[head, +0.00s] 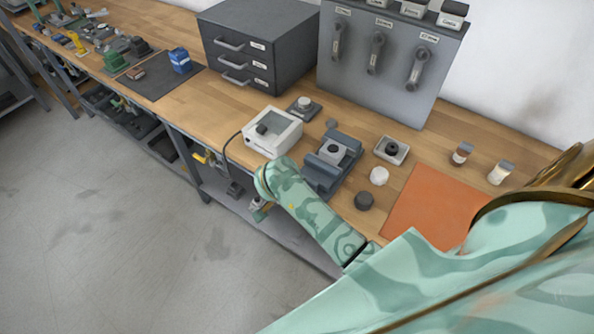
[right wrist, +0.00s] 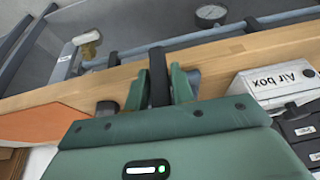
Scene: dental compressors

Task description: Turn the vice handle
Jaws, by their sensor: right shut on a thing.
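The grey-blue vice (head: 333,160) sits near the front edge of the wooden workbench, with a grey block between its jaws. In the head view my green right arm covers the space in front of the vice, hiding its handle and my right gripper. In the right wrist view my right gripper (right wrist: 160,92) is shut on a dark upright bar (right wrist: 158,76), which appears to be the vice handle, at the bench edge. My left gripper is not in view.
A white air box (head: 272,132) stands left of the vice; it also shows in the right wrist view (right wrist: 278,80). White and dark round pieces (head: 364,201) and an orange mat (head: 432,205) lie to the right. A drawer cabinet (head: 258,45) and a lever panel (head: 385,60) stand behind.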

